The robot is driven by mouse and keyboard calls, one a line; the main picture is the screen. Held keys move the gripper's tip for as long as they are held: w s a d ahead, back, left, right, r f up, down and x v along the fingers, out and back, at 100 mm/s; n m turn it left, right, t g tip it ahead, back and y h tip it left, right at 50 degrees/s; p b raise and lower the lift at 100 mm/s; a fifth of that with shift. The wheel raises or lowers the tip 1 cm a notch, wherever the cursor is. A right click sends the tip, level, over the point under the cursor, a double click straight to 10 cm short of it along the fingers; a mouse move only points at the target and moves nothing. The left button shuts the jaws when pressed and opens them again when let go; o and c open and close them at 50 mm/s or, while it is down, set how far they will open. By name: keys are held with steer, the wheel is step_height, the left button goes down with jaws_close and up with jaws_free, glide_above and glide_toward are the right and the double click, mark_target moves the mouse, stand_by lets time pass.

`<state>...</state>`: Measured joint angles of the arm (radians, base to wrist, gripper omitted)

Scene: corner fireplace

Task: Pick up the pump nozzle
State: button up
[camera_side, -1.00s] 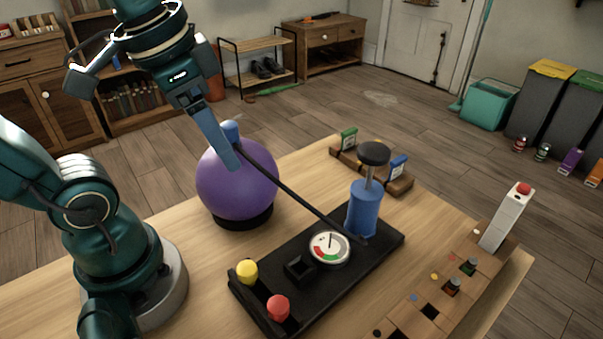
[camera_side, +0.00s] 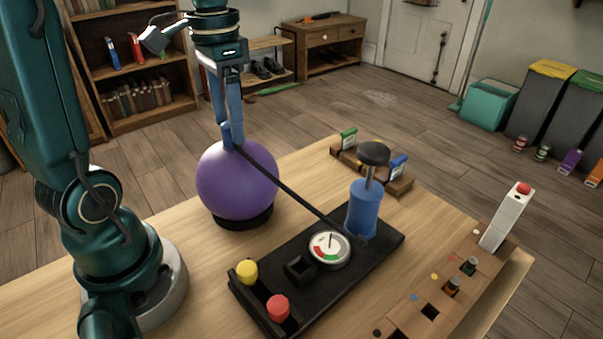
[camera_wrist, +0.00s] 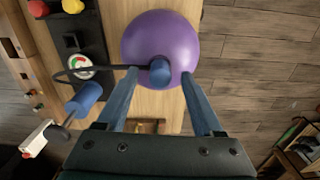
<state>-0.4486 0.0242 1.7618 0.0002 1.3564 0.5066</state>
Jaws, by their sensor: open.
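The pump nozzle (camera_wrist: 160,70) is a blue cylinder on top of the purple ball (camera_wrist: 160,35), with a black hose leading to the blue pump (camera_wrist: 88,97). In the side view the purple ball (camera_side: 237,182) stands in a black ring on the table, and my fingers partly hide the nozzle (camera_side: 226,133). My gripper (camera_side: 230,132) points down over the ball. In the wrist view my gripper (camera_wrist: 162,75) is open, with a finger on each side of the nozzle and visible gaps between.
A black base (camera_side: 345,280) carries the blue pump (camera_side: 364,208), a gauge (camera_side: 330,248), and a yellow and a red knob. The black hose (camera_side: 285,187) slants from nozzle to pump. A wooden rack with small cards (camera_side: 375,172) stands behind; a holed wooden block (camera_side: 460,292) lies right.

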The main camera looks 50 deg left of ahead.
steer(key=shift+f, duration=0.65)
jaws_close()
steer(key=shift+r, duration=0.1)
